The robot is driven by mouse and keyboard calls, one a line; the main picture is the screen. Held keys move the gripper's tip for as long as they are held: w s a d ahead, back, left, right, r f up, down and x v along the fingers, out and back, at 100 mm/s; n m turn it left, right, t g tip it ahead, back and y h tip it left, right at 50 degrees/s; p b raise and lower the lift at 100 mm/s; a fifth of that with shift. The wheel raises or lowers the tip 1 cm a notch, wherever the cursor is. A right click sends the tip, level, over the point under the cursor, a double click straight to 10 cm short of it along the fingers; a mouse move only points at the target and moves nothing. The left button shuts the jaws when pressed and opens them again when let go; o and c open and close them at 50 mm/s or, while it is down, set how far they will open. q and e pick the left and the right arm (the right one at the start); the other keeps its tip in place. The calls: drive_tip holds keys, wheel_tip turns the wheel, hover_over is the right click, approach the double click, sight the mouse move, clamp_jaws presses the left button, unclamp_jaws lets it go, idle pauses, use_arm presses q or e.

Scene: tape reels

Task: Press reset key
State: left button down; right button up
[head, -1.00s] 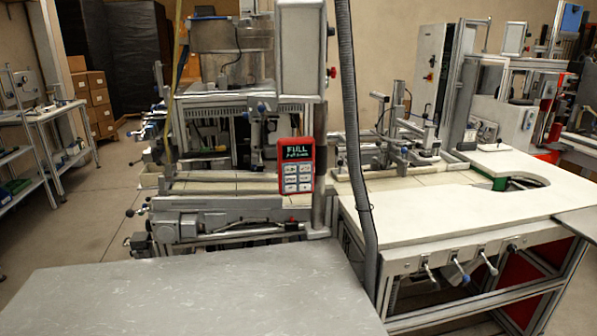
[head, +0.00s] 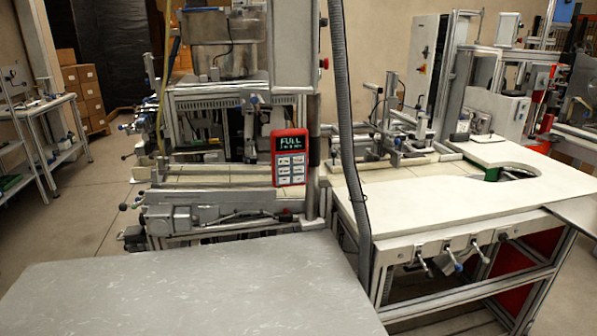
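A red handheld-style control box (head: 290,158) is fixed upright on the machine's front, near the middle of the head view. Its dark screen (head: 291,142) shows "FULL" in green letters, with a smaller line below that I cannot read clearly. Under the screen is a pad of several pale keys (head: 291,166). The key labels are too small to read, so I cannot tell which one is the reset key. Neither of my grippers is in view.
A bare grey tabletop (head: 190,285) fills the lower left foreground, before the machine. A thick grey hose (head: 349,150) hangs just right of the control box. A white workbench (head: 450,200) with levers on its front stands at right. Open floor (head: 75,225) lies at left.

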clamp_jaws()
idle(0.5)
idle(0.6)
